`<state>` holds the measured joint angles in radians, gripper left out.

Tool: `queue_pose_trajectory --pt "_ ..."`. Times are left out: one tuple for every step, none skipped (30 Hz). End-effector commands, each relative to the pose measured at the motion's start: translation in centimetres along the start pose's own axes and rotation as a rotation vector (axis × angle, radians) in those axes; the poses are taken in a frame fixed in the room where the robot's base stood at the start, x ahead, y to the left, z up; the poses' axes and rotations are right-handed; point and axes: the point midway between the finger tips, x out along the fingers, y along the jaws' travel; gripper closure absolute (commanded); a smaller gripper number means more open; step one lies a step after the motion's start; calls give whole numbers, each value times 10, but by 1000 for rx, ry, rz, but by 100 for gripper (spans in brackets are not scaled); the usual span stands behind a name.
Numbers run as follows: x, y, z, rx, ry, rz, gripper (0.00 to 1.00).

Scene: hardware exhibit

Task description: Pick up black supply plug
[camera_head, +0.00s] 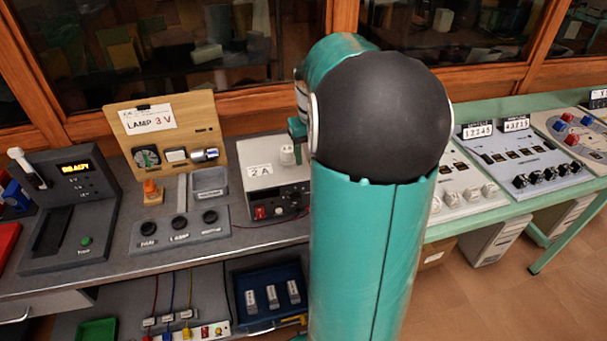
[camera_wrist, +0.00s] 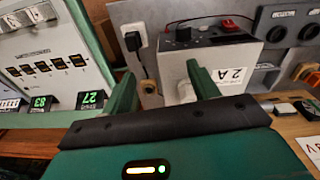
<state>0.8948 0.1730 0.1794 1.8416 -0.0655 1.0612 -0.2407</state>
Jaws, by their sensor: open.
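A black plug-like piece (camera_wrist: 133,41) sits against a white plate (camera_wrist: 146,30) at the top of the wrist view, with a dark cord or stem below it. I cannot tell for sure that it is the supply plug, and I cannot pick it out in the head view. My gripper (camera_wrist: 163,82) is open, with its two green fingers apart and the black piece beyond them. A finger also shows in the head view (camera_head: 298,130), beside the grey 2A supply box (camera_head: 262,177). My arm hides much of that area.
A white knob-like piece (camera_head: 288,155) stands on the supply box. The LAMP 3 V board (camera_head: 165,132) and lamp panel (camera_head: 180,230) lie to the left. A counter panel (camera_head: 520,165) is to the right. Glass cabinets close off the back.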

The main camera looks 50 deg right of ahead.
Motion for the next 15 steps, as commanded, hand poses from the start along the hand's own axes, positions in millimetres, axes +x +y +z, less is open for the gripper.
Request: queue_pose_trajectory --pt "14 25 -3 34 -23 -13 40" --pt "20 36 -4 46 -33 -19 40" --pt "26 50 -4 61 -43 -26 40" --pt "30 57 -5 70 -49 -30 40" --pt "34 64 -5 78 -53 -34 40" --pt "38 70 -5 85 -58 -38 40" --pt "40 74 -5 89 -60 -40 40" --pt "42 76 -5 91 -62 -41 40" --pt "46 78 -4 93 -63 -43 40" --pt "50 78 -4 93 -65 -44 40" --pt "54 78 -4 93 -65 -44 40" --pt "61 77 -3 92 -66 -44 40" --pt "66 77 -2 92 -66 -44 40" --pt "72 77 -2 92 -65 -43 40" --pt "81 76 -1 92 -67 -43 40"
